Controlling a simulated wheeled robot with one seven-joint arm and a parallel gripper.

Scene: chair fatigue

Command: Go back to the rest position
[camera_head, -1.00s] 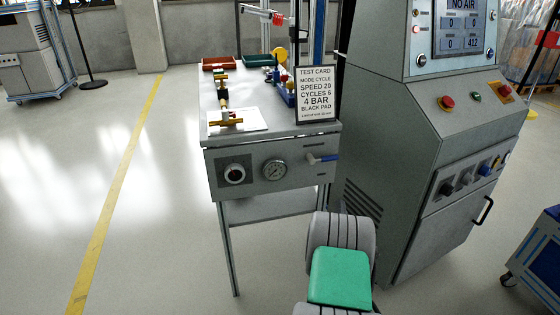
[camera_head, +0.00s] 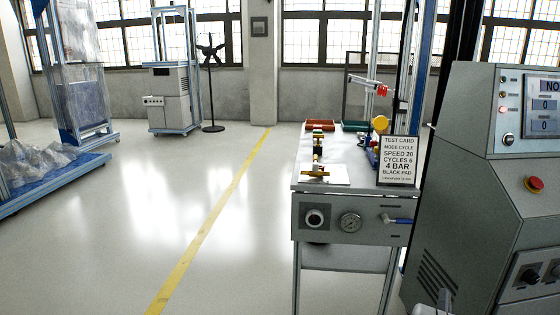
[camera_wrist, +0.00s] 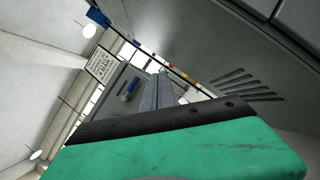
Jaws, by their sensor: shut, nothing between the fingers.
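My gripper (camera_wrist: 165,125) shows in the wrist view as a green body with a black front edge across the bottom. It is shut and holds nothing. In the head view only a small pale piece of my arm shows at the bottom edge, and the gripper itself is out of that picture. In the wrist view the grey console's vented side (camera_wrist: 235,85) lies close beyond the gripper, at the upper right. The bench front with its blue-handled valve (camera_wrist: 132,88) is farther off, and the test card (camera_wrist: 102,65) stands above it, tilted in this view.
The grey bench (camera_head: 345,258) with gauge, trays and a test card (camera_head: 398,160) stands right of centre. The console (camera_head: 465,215) is close on the right. A blue-framed cart (camera_head: 60,185) is at left. The floor around the yellow line (camera_head: 205,228) is clear.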

